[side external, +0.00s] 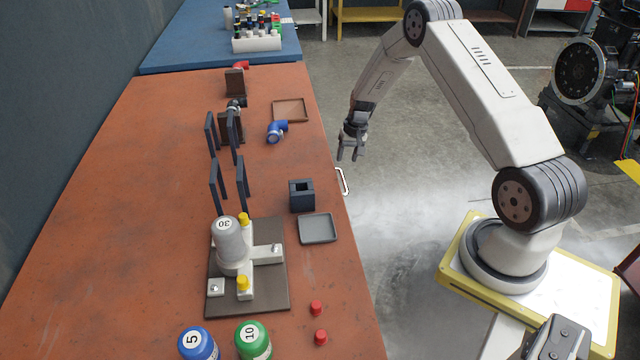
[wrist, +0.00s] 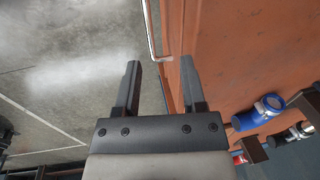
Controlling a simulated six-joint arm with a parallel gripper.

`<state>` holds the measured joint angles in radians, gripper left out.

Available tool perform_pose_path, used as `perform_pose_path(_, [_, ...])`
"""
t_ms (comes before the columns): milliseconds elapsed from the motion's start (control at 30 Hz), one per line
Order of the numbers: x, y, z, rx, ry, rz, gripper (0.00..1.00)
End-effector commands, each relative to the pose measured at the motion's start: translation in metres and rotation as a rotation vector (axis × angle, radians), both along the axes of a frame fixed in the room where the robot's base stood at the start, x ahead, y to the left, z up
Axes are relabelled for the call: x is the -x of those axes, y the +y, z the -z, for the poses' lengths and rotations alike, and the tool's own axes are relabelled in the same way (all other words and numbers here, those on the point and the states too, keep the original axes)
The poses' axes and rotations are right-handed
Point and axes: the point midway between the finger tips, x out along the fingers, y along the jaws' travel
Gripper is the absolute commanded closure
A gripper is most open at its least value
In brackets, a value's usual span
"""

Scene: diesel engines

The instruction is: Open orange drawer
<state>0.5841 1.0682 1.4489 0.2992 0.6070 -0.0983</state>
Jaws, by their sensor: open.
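The orange drawer's front is mostly hidden below the edge of the orange-topped table (side external: 140,200). Its white bar handle (side external: 342,181) sticks out from the table's right side in the side view. The handle (wrist: 151,30) also shows at the top of the wrist view, running beside the table edge. My gripper (side external: 351,155) hangs fingers down beside the table edge, near the handle and apart from it. In the wrist view my gripper (wrist: 160,75) has its fingers spread with nothing between them. The handle's lower end appears near the gap between the fingertips.
On the table near the edge are a blue pipe elbow (side external: 277,131), a brown tray (side external: 290,111), a dark square block (side external: 301,195) and a grey tray (side external: 318,229). Red caps (side external: 316,308) lie nearer the front. The floor beside the table is clear around the gripper.

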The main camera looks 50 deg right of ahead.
Motion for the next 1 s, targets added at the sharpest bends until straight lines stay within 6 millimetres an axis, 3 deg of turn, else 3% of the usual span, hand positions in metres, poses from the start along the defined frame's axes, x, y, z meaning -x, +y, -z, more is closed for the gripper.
perform_pose_path(600, [-0.001,0.01,-0.009,0.011,-0.001,-0.023,0.47])
perform_pose_path(1000, [0.003,-0.018,0.019,-0.017,0.001,0.041,0.47])
